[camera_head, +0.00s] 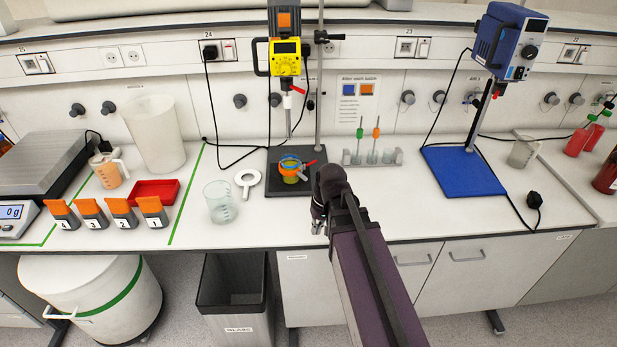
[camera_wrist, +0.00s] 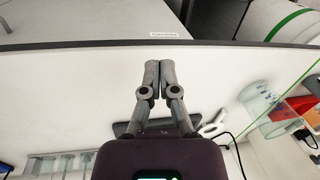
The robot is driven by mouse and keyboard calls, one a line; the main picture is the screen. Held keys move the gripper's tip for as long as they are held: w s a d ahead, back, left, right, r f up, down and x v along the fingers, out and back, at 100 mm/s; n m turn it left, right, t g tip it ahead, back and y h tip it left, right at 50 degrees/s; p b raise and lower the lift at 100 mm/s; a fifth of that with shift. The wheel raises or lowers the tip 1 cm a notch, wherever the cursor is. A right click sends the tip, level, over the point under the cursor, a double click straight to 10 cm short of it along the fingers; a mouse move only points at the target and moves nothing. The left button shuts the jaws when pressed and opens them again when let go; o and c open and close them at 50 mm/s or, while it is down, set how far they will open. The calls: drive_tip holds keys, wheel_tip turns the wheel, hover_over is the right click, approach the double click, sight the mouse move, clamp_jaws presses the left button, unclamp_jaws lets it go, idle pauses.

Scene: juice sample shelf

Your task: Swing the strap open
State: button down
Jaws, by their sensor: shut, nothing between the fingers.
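A small vessel (camera_head: 290,175) with yellow-green contents stands on the black stand base (camera_head: 281,190), under the yellow stirrer. I cannot tell whether the strap is fastened. My gripper (camera_head: 319,226) is over the front part of the bench, in front and to the right of the vessel, apart from it. In the wrist view my gripper (camera_wrist: 160,66) has its fingers together and empty; the strap does not show clearly there.
The yellow stirrer (camera_head: 285,58) and its rod hang above the vessel. A tube rack (camera_head: 372,157) stands to the right, then a blue stand base (camera_head: 462,172). A white ring-shaped piece (camera_head: 248,178) and a glass beaker (camera_head: 220,204) are to the left. The front right bench is clear.

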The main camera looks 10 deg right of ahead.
drive_tip(key=w+y+b, duration=0.1)
drive_tip(key=w, duration=0.2)
drive_tip(key=w+d+f+y+b, duration=0.1)
drive_tip(key=w, duration=0.1)
drive_tip(key=w+f+y+b, duration=0.1)
drive_tip(key=w, duration=0.2)
drive_tip(key=shift+w+d+f+t+y, duration=0.25)
drive_tip(key=shift+w+d+t+y, duration=0.05)
drive_tip(key=shift+w+d, duration=0.1)
drive_tip(key=w+d+y+b, duration=0.1)
drive_tip(key=w, duration=0.1)
drive_tip(key=w+d+t+y+b, duration=0.1)
drive_tip(key=w, duration=0.2)
drive_tip(key=w+d+y+b, duration=0.1)
drive_tip(key=w+b, duration=0.1)
drive_tip(key=shift+w+d+m, duration=0.2)
drive_tip(key=shift+d+m, duration=0.2)
drive_tip(key=w+d+r+t+y+b, duration=0.3)
drive_tip(key=w+d, duration=0.6)
drive_tip(key=d, duration=0.3)
drive_tip(key=shift+w+r+t+y+b, duration=0.25)
drive_tip(key=shift+w+t+y+b, duration=0.15)
drive_tip(key=shift+y+b, duration=0.65)
drive_tip(key=shift+a, duration=0.2)
